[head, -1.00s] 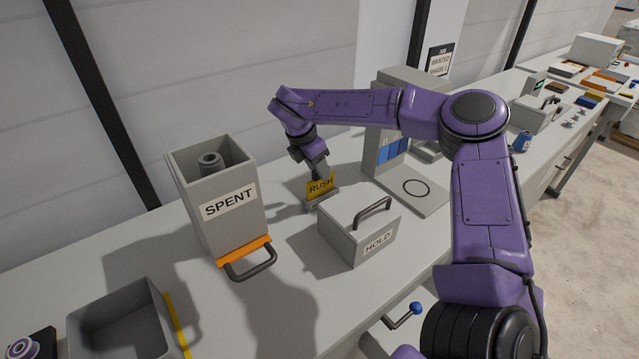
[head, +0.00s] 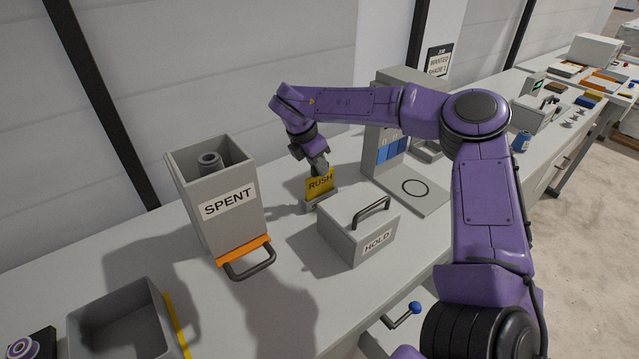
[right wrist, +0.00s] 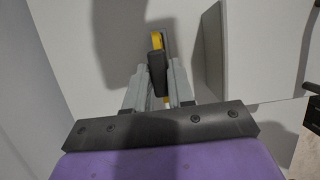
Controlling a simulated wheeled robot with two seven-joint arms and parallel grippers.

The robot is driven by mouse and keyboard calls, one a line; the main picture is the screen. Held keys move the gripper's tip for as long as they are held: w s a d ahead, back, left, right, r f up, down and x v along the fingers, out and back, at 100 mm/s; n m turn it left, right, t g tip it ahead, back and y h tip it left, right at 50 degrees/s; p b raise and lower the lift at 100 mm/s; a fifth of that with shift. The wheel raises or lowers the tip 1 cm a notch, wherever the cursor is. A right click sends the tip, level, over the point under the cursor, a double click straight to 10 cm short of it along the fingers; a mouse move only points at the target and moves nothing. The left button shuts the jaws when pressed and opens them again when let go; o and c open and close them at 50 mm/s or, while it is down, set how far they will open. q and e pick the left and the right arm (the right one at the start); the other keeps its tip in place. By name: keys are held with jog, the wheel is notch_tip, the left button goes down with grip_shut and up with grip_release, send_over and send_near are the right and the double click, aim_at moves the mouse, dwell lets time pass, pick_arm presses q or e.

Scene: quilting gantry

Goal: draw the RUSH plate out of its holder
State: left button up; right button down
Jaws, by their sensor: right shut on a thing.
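The yellow RUSH plate (head: 320,184) stands upright at its small grey holder (head: 313,206) on the bench. Its lower edge is still at the holder's slot; I cannot tell how much of it is inside. My right gripper (head: 319,169) is shut on the plate's top edge from above. In the right wrist view a yellow strip of the plate (right wrist: 157,41) shows beyond the dark fingertips (right wrist: 157,72). My left gripper is not in view.
The grey HOLD box (head: 345,240) with a dark handle stands close in front of the holder. The tall SPENT bin (head: 217,228) stands to the left, with an open grey tray (head: 120,325) nearer. A stand with blue swatches (head: 392,147) is behind right.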

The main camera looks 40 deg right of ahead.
jog(key=shift+r+p, duration=1.1)
jog(key=shift+r, duration=0.95)
notch_tip(320, 180, up, 7)
jog(key=p, duration=0.4)
